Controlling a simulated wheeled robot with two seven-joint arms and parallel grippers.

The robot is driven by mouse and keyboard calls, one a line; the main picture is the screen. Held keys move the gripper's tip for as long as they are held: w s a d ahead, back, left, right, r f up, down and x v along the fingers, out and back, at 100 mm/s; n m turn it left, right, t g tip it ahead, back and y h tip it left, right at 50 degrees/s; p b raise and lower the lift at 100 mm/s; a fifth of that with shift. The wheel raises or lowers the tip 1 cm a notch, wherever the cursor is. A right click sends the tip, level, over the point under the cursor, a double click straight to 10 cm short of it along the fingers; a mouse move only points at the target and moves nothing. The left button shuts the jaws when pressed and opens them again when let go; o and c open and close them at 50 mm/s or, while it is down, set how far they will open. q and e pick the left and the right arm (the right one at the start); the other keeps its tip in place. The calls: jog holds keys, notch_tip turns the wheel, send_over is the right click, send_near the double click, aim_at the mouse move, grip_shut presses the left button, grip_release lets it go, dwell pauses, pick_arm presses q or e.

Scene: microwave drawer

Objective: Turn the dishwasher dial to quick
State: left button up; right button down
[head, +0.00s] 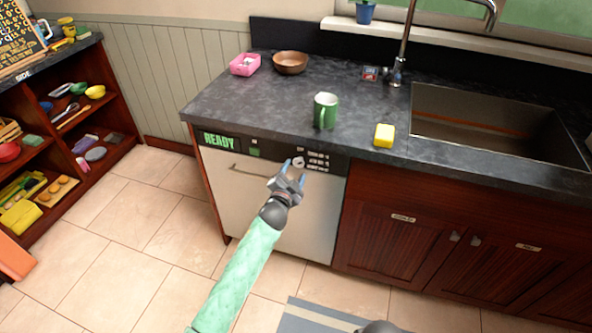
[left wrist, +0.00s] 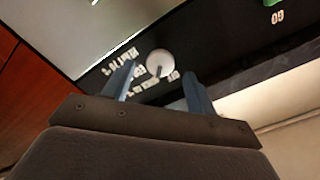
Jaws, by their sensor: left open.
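The dishwasher (head: 262,205) has a white front and a black control panel at its top. Its round white dial (head: 299,162) sits on the right part of the panel, with small white labels beside it. My left gripper (head: 291,170) is open and empty just in front of the dial. In the left wrist view the dial (left wrist: 159,62) shows beyond and between the two open fingers (left wrist: 158,85); I cannot tell whether they touch it. A dark mark shows on the dial's face. The labels are too small to read.
A green READY display (head: 219,141) and a handle (head: 250,170) are on the dishwasher. The counter (head: 225,100) above holds a green mug (head: 326,111), yellow sponge (head: 384,135), brown bowl (head: 290,62) and pink box (head: 245,64). Dark wood cabinets (head: 395,230) stand right of the dishwasher.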

pick_arm(q)
jog(key=shift+b+v, duration=0.45)
jog(key=shift+v, duration=2.05)
pick_arm(e)
jog(key=shift+s+d+r, duration=0.1)
jog(key=shift+s+r, duration=0.15)
jog(key=shift+r, duration=0.5)
jog(key=shift+s+a+r, duration=0.1)
jog(key=shift+s+r, duration=0.1)
jog(key=shift+r, duration=0.6)
jog(key=shift+s+d+r, duration=0.1)
jog(key=shift+s+r, duration=0.15)
jog(key=shift+r, duration=0.5)
